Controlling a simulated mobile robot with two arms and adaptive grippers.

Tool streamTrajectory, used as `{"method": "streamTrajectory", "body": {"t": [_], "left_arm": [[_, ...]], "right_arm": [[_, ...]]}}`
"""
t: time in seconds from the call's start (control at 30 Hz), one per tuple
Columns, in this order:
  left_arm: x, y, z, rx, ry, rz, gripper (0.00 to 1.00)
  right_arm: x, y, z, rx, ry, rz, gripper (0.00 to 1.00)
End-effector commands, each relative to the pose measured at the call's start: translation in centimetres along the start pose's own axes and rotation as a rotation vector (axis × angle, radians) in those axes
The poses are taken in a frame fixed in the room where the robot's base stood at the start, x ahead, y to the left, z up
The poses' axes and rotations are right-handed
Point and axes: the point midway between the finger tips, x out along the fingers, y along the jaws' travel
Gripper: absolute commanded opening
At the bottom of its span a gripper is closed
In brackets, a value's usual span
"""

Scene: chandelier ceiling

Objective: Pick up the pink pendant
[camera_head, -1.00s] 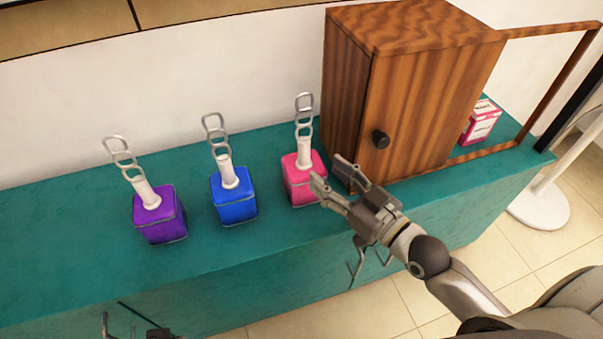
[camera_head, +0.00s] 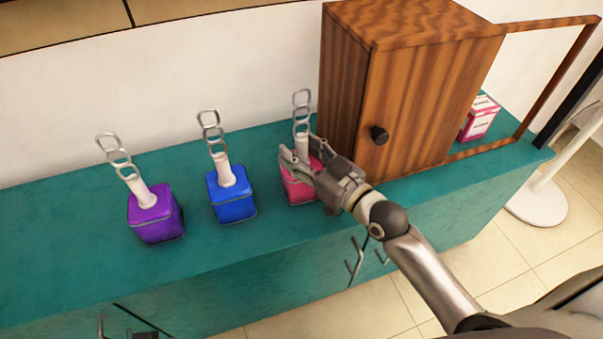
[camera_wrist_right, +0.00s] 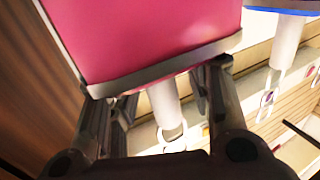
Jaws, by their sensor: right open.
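The pink pendant (camera_head: 294,190) stands upright on the teal cabinet top, a pink cube with a white stem and grey chain links. My right gripper (camera_head: 302,154) is open at it, its fingers on either side of the stem, hiding part of the cube and stem. In the right wrist view, the pink cube (camera_wrist_right: 145,35) fills the top, with its grey rim just past the fingers (camera_wrist_right: 155,95). The white stem (camera_wrist_right: 165,105) shows between them. Whether a finger touches the pendant cannot be told. My left gripper is not in view.
A blue pendant (camera_head: 232,196) and a purple pendant (camera_head: 155,222) stand to the left on the teal cabinet top (camera_head: 60,235). A wooden box (camera_head: 425,110) stands close on the right, with a pink-white carton (camera_head: 480,120) beyond it. The wall is behind.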

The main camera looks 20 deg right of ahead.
Motion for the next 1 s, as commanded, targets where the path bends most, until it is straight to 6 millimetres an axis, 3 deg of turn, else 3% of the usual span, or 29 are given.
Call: {"method": "streamTrajectory", "body": {"t": [0.17, 0.53, 1.0], "left_arm": [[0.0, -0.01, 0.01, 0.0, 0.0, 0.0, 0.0], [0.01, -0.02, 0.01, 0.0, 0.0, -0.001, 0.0], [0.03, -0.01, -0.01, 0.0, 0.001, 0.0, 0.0]], "right_arm": [[-0.01, -0.01, 0.01, 0.0, -0.001, 0.0, 0.46], [-0.04, 0.0, 0.01, 0.0, -0.001, 0.0, 0.0], [-0.04, 0.01, -0.19, -0.001, 0.004, 0.0, 0.0]]}}
